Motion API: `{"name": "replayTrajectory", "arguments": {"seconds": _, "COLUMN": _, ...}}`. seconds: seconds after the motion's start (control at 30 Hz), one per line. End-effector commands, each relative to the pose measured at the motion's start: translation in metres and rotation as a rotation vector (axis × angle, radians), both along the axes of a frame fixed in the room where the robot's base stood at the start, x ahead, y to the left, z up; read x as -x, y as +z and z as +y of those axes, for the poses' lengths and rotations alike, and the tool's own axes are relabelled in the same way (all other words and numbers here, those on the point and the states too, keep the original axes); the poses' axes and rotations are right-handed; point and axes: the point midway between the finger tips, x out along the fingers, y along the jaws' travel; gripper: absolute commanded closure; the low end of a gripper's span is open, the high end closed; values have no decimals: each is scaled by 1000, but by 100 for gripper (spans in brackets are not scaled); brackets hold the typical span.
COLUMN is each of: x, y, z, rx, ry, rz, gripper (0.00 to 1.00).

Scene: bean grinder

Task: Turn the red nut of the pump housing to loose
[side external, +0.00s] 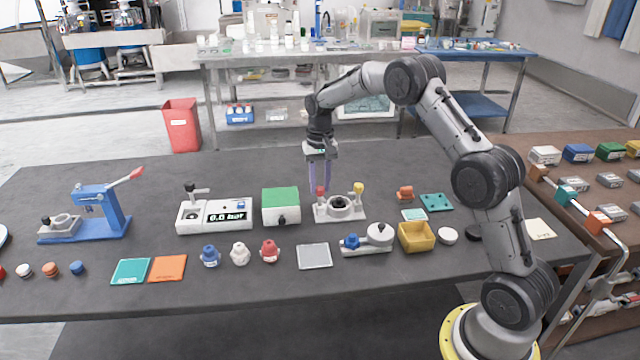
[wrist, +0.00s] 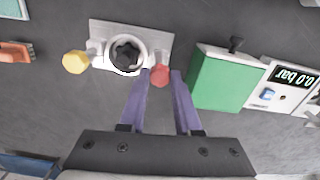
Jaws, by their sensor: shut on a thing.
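The pump housing is a white plate with a round ring and a dark centre (side external: 350,214), standing mid-table. It also shows in the wrist view (wrist: 105,32). The red nut (side external: 320,192) is at its left end in the side view, and a yellow nut (side external: 358,188) is at its right end. My gripper (side external: 320,186) points down from above, with its purple fingers shut on the red nut. In the wrist view the red nut (wrist: 160,75) sits between the fingertips, and the yellow nut (wrist: 76,62) is free.
A green box (side external: 280,202) stands close to the left of the housing, beside a white gauge unit (side external: 215,215) reading 0.0 bar. In front are a grey pad (side external: 314,256), a white unit with a blue knob (side external: 370,242) and a yellow tray (side external: 416,237). Table behind the housing is clear.

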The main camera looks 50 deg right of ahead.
Motion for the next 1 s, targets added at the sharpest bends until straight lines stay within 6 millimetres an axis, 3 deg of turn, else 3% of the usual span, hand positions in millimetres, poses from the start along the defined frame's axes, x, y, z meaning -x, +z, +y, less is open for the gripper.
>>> {"name": "replayTrajectory", "arguments": {"seconds": 0.4, "x": 0, "y": 1, "z": 0, "rx": 0, "ry": -245, "rz": -1, "gripper": 100}}
{"name": "replayTrajectory", "arguments": {"seconds": 1.0, "x": 0, "y": 2, "z": 0, "rx": 0, "ry": -304, "rz": -3, "gripper": 100}}
